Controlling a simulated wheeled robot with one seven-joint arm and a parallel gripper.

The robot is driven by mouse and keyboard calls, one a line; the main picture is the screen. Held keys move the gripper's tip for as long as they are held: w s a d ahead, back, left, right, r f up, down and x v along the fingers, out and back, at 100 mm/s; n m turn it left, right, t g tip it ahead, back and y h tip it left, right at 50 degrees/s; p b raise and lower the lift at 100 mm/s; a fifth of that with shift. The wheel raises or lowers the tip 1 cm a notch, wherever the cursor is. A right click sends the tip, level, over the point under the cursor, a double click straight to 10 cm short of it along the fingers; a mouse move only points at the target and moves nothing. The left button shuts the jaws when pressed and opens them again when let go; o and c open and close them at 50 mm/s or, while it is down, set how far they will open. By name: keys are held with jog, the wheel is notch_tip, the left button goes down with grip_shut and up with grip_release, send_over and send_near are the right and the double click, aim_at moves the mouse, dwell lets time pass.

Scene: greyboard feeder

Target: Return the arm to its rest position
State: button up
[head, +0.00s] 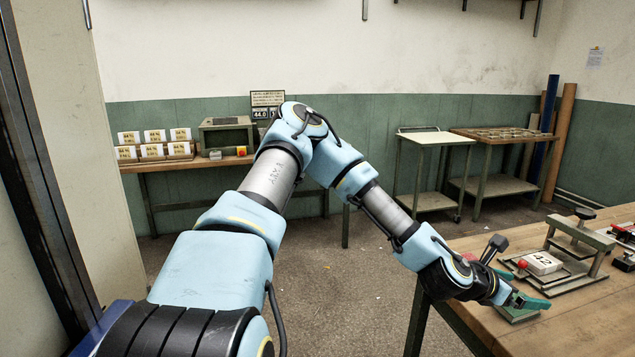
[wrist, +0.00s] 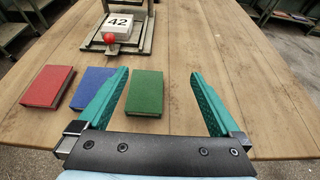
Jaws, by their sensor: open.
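My arm reaches forward and to the right in the head view, over the front edge of the wooden table (head: 585,325). A green block (wrist: 145,93) lies flat just right of the left finger. A blue block (wrist: 93,87) and a red block (wrist: 47,87) lie to its left. The left finger partly covers the blue block. In the head view the gripper hides most of the blocks.
A metal fixture (wrist: 143,43) with a red knob and a white block marked 42 (wrist: 117,25) stands beyond the blocks. The tabletop right of the gripper is clear. A back bench (head: 190,163) with cards, a white-topped cart (head: 437,138) and a rack table (head: 500,133) stand along the wall.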

jog(key=shift+a+f+m, duration=0.1)
jog(key=shift+a+m, duration=0.25)
jog(key=shift+m, duration=0.15)
jog(key=a+f+m, duration=0.1)
jog(key=a+m+y, duration=0.1)
jog(key=a+m, duration=0.1)
jog(key=w+a+f+m+y, duration=0.1)
jog(key=shift+a+f+g, duration=0.3)
jog(key=shift+g, duration=0.1)
jog(key=w+a+m+y, duration=0.3)
jog(key=a+m, duration=0.2)
jog(key=a, duration=0.5)
jog(key=w+a+m+y, duration=0.3)
jog(key=a+m, duration=0.2)
jog(key=a, duration=0.5)
jog(key=s+a+r+m+y, duration=0.1)
jog(key=s+a+r+m, duration=0.1)
jog(key=a, duration=0.5)
jog(key=s+a+r+m+y, duration=0.2)
jog(key=a+r, duration=0.3)
jog(key=a, duration=0.3)
jog(key=s+a+r+m+g+y, duration=0.1)
jog(key=s+a+r+m, duration=0.1)
jog(key=a, duration=0.6)
jog(key=shift+s+r+m+y, duration=0.35)
jog(key=shift+r+m, duration=0.25)
jog(key=shift+r, duration=0.25)
jog(key=shift+w+a, duration=0.1)
